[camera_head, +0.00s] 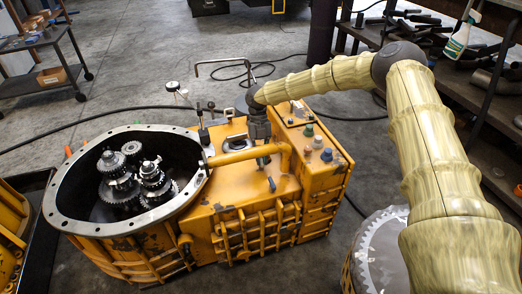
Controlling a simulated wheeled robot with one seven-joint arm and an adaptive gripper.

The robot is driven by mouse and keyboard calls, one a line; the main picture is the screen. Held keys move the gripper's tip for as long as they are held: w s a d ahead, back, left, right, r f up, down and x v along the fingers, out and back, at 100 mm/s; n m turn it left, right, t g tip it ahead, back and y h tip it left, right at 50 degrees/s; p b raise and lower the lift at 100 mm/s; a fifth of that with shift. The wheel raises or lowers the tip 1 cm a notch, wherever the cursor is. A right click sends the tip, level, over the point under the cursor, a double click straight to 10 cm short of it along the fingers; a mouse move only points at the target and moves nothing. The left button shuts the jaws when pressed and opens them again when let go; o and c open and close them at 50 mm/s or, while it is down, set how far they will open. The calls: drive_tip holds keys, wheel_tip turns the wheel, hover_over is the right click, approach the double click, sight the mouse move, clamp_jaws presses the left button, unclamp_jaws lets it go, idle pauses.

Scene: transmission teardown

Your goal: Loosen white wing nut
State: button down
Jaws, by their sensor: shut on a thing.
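My gripper (264,161) points down over the top of the yellow transmission housing (228,192), beside a yellow pipe (240,155). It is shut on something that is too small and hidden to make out. I cannot pick out a white wing nut with certainty in the head view. A thin dark pin or lever (271,184) stands just below my gripper on the housing.
The housing's open round flange (62,215) at left shows several gears (152,180) inside. Coloured caps (326,155) stand on the right end. A bent rod (222,62) rises behind.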

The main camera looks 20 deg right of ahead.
drive_tip(key=shift+r+n+p, duration=0.15)
drive_tip(key=shift+n+p, duration=0.45)
drive_tip(key=shift+p, duration=0.25)
drive_tip(key=shift+n+h+p, duration=0.4)
drive_tip(key=c, duration=1.5)
unclamp_jaws()
drive_tip(key=v, duration=1.1)
drive_tip(key=shift+w+r, duration=0.15)
drive_tip(key=shift+r, duration=0.2)
drive_tip(key=shift+r, duration=0.1)
